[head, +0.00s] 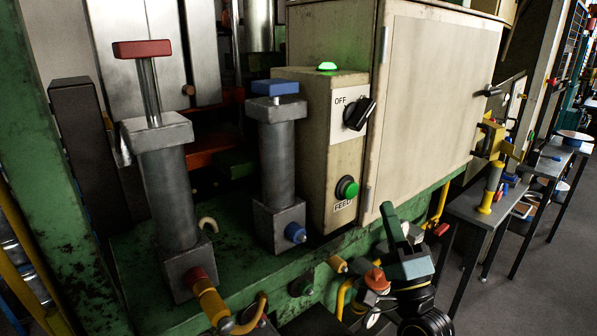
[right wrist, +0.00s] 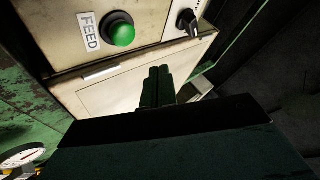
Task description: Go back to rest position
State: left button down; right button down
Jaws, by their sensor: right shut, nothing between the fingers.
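My right gripper (head: 388,210) is in front of the green machine bed, low and right of the control box. Its dark green fingers are shut together with nothing between them. In the right wrist view the closed fingers (right wrist: 158,80) point toward the box and stand apart from the green FEED button (right wrist: 120,32). The FEED button (head: 346,188) also shows on the box in the head view, up and left of the gripper. My left gripper is not in the head view.
The control box (head: 345,150) has a black knob (head: 359,113) beside an OFF label and a lit green lamp (head: 327,66). A beige cabinet (head: 435,90) stands behind. Two metal cylinders, red-topped (head: 165,190) and blue-topped (head: 277,160), stand left. Grey tables (head: 465,207) stand right; the floor there is clear.

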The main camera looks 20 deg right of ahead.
jog(key=s+a+f+n+g+y, duration=0.3)
jog(key=a+f+n+g, duration=0.3)
jog(key=f, duration=0.3)
jog(key=s+a+f+n+g+y, duration=0.25)
jog(key=a+f+n+g, duration=0.35)
jog(key=f, duration=0.3)
jog(key=s+d+f+n+g+h, duration=0.25)
jog(key=s+f+g, duration=0.3)
jog(key=s, duration=0.35)
jog(key=s+d+f+n+g+h, duration=0.25)
jog(key=s+f+g, duration=0.3)
jog(key=s, duration=0.45)
notch_tip(320, 180, down, 30)
jog(key=s+n+g+b, duration=0.1)
jog(key=b, duration=0.5)
jog(key=s+d+f+b, duration=0.1)
jog(key=s+f+b, duration=0.1)
jog(key=s+f, duration=0.6)
jog(key=s+d+f+g+b, duration=0.1)
jog(key=s+f+b, duration=0.2)
jog(key=s+f, duration=0.5)
notch_tip(320, 180, down, 4)
jog(key=shift+s+d+f, duration=0.15)
jog(key=shift+s+d, duration=0.1)
jog(key=shift+s, duration=0.1)
